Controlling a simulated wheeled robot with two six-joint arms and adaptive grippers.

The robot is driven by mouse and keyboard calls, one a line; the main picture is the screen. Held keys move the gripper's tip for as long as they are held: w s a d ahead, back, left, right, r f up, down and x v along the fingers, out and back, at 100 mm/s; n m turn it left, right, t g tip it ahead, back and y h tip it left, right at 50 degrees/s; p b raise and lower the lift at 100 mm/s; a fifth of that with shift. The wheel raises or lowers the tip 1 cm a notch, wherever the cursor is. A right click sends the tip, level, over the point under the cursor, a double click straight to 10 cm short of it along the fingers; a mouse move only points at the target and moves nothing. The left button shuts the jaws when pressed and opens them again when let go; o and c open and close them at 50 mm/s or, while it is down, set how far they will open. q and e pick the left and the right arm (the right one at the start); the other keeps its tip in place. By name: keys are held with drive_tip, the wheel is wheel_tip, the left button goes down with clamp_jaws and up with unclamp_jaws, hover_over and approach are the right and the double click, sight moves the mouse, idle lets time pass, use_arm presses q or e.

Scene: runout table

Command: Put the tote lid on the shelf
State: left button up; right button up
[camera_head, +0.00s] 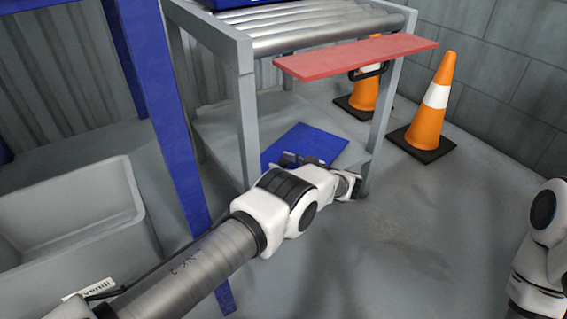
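The tote lid, a flat blue panel (312,139), shows at the lower grey shelf (222,128) under the roller table. It lies flat or nearly so; I cannot tell whether it rests fully on the shelf. My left arm reaches in from the lower left, and its dark gripper (300,160) is at the near edge of the lid, overlapping it in the picture. The white wrist hides the lid's near corner and most of the fingers, so their grip is unclear. My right arm shows at the right edge; its gripper is out of view.
The table's metal rollers (320,28) are above the shelf, with a red board (355,56) sticking out in front. Table legs flank the shelf. Two orange cones (430,105) stand at right. A grey tub (70,215) and blue post (170,120) are at left. Floor at centre right is clear.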

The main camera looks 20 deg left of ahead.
use_arm(q)
drive_tip(key=shift+d+r, duration=0.25)
use_arm(e)
drive_tip(key=shift+r, duration=0.2)
use_arm(q)
drive_tip(key=p+v, duration=0.3)
drive_tip(key=v, duration=0.3)
drive_tip(key=shift+r, duration=0.1)
drive_tip(key=shift+s+d+p, duration=0.2)
drive_tip(key=shift+d+p, duration=0.15)
drive_tip(key=shift+d, duration=0.1)
use_arm(e)
drive_tip(key=r, duration=0.1)
drive_tip(key=s+r, duration=0.1)
drive_tip(key=r, duration=0.1)
drive_tip(key=shift+s+r, duration=0.1)
drive_tip(key=shift+r, duration=0.1)
